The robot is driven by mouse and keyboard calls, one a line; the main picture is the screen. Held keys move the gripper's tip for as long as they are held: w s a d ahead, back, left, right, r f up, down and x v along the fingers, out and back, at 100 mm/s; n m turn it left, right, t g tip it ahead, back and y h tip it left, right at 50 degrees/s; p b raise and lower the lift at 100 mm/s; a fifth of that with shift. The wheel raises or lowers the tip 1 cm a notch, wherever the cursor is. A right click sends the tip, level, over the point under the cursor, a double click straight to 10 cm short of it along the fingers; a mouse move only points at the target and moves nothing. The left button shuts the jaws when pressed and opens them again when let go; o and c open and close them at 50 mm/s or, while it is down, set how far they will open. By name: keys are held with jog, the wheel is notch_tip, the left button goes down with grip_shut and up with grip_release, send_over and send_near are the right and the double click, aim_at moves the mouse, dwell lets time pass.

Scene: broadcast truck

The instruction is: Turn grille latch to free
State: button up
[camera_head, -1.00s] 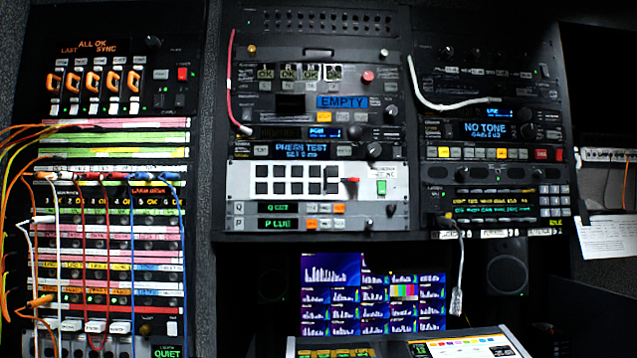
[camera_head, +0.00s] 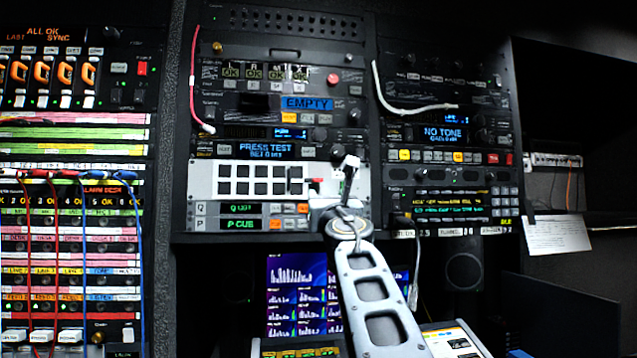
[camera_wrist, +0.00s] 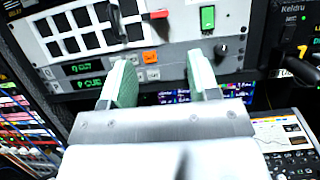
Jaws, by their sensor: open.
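A dark perforated grille panel (camera_head: 290,20) is at the top of the middle rack in the head view. A small brass knob (camera_head: 217,47) sits below its left side and a small silver knob (camera_head: 348,57) below its right side. I cannot tell which of these, if either, is the grille latch. My gripper (camera_head: 350,168) is well below the grille, in front of the white button panel (camera_head: 232,180). In the wrist view, my gripper (camera_wrist: 160,82) is open, with green-lined fingers apart and nothing between them. The grille is outside the wrist view.
The white panel has a red lever (camera_wrist: 155,14) and a green switch (camera_wrist: 207,18). A red cable (camera_head: 192,85) and a white cable (camera_head: 385,95) hang across the rack fronts. A patch bay (camera_head: 70,230) with cables is at left. A console (camera_head: 455,340) stands below.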

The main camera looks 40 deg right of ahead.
aim_at(318, 181)
jog(key=p+x, duration=0.5)
jog(key=x, duration=0.5)
jog(key=shift+w+d+r, duration=0.1)
jog(key=shift+w+r, duration=0.05)
jog(key=shift+w, duration=0.15)
jog(key=shift+p+x, duration=0.45)
jog(key=shift+x, duration=0.35)
jog(key=c, duration=0.9)
